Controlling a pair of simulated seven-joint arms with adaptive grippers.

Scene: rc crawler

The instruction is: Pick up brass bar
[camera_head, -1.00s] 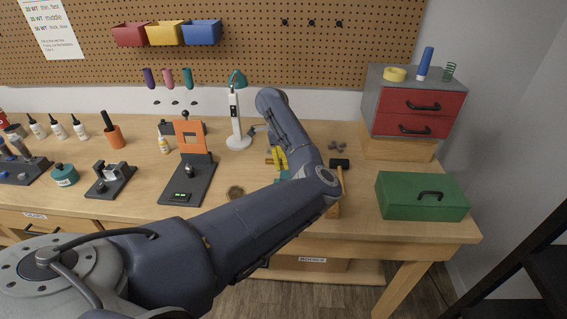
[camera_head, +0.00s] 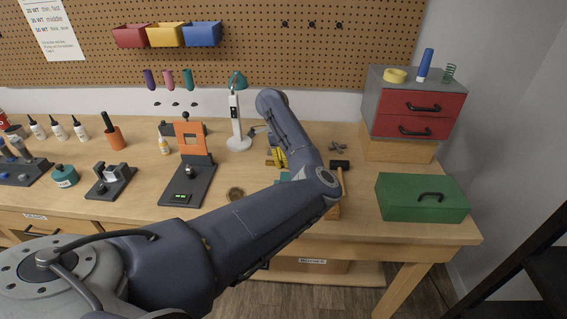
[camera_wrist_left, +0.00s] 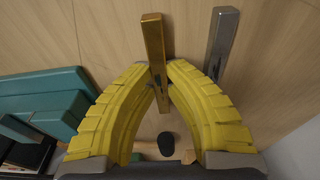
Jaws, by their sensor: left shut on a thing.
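The brass bar (camera_wrist_left: 152,40) is a long gold-coloured bar in the left wrist view, with its near end between the yellow fingertips. My left gripper (camera_wrist_left: 160,78) is shut on it, with a finger on each side. In the head view my left gripper (camera_head: 279,158) shows only as a bit of yellow behind my left arm, low over the bench. The arm hides most of the grip there. I cannot tell whether the bar is clear of the bench. My right gripper is in neither view.
A silver bar (camera_wrist_left: 221,45) lies just right of the brass one. A teal object (camera_wrist_left: 45,100) is at the left in the wrist view. A hammer (camera_head: 340,165), green toolbox (camera_head: 400,205) and white lamp (camera_head: 236,120) stand around the arm on the wooden bench.

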